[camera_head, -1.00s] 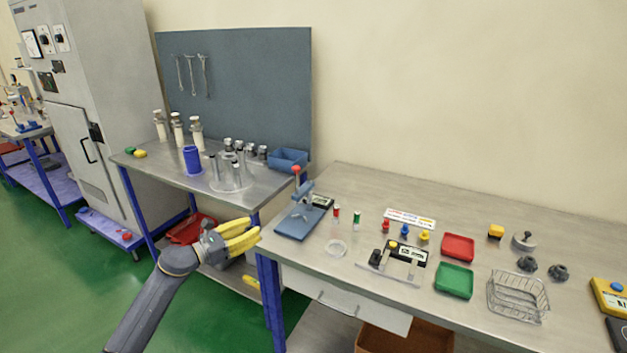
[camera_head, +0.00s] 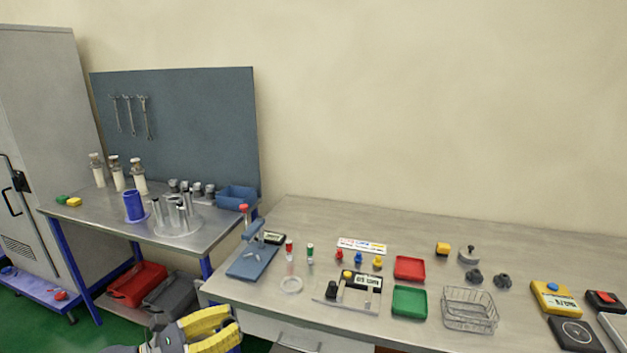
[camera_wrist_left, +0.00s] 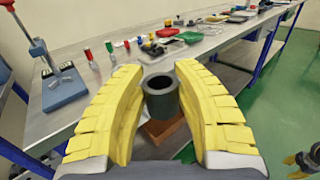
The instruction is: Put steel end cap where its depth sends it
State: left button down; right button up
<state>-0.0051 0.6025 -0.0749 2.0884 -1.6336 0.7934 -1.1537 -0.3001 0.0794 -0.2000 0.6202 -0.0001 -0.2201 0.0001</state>
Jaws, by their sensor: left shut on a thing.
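My left gripper (camera_head: 212,330) is at the bottom edge of the head view, in front of the bench. In the left wrist view its yellow fingers (camera_wrist_left: 161,100) are shut on a dark grey hollow cylinder, the steel end cap (camera_wrist_left: 162,103), with its open end visible. The cap is hidden in the head view. A gauge with a display (camera_head: 357,290) stands on the bench, with a red tray (camera_head: 409,267) and a green tray (camera_head: 409,302) to its right. What looks like my right gripper (camera_wrist_left: 304,162) is cut off at the wrist view's right edge.
A blue press (camera_head: 252,255), two small tubes, a clear ring (camera_head: 291,284) and coloured knobs stand left of the trays. A wire basket (camera_head: 469,310), two dark knobs and a yellow device (camera_head: 555,298) are to the right. A brown bin (camera_wrist_left: 165,132) is below the bench edge.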

pick_arm(q)
jog(key=shift+w+r, duration=0.1)
jog(key=shift+r, duration=0.1)
jog(key=w+a+r+n+t+y, duration=0.2)
jog(key=w+a, duration=0.6)
jog(key=w, duration=0.5)
jog(key=w+a+f+n+t+y, duration=0.1)
jog(key=w+a+f+t+y, duration=0.1)
jog(key=w+a+f, duration=0.3)
jog(key=shift+a+f, duration=0.55)
jog(key=shift+a, duration=0.35)
